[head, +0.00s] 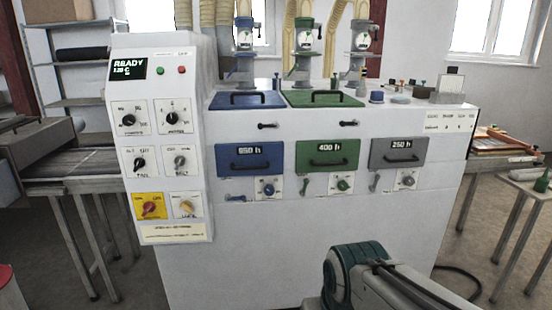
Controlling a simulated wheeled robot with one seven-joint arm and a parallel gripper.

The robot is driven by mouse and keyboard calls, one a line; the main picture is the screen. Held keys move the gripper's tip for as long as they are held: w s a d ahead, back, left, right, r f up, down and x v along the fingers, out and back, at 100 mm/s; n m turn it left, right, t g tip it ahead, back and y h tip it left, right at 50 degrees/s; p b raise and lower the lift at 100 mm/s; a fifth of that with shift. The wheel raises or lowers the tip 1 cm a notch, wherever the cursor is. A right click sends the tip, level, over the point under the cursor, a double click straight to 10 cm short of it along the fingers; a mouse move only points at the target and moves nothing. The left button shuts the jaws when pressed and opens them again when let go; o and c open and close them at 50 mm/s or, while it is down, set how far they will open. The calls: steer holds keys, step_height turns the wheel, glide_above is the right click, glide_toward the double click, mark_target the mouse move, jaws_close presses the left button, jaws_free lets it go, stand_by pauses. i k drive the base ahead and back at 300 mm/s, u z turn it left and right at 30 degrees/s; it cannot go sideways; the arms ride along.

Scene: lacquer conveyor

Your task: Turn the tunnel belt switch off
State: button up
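The white control panel (157,140) stands at the left of the machine. It bears a black upper-left knob (128,120), a black upper-right knob (173,118), a black middle-left knob (140,163) and a grey middle-right knob (180,161). Below are a red knob (150,207) on a yellow plate and a yellow knob (186,207) on a white plate. The small labels are too blurred to tell which knob is the tunnel belt switch, or its setting. My arm shows at the bottom right, well apart from the panel. My gripper is not in view.
The machine's white front (260,245) carries blue, green and grey drawers with small dials. A conveyor (70,166) adjoins the panel's left side. A small table (535,185) stands at the right. No obstacle shows before the panel.

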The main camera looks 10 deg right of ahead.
mark_target(179, 161)
steer(key=u, duration=1.2)
steer(key=i, duration=1.15)
steer(key=z, duration=1.75)
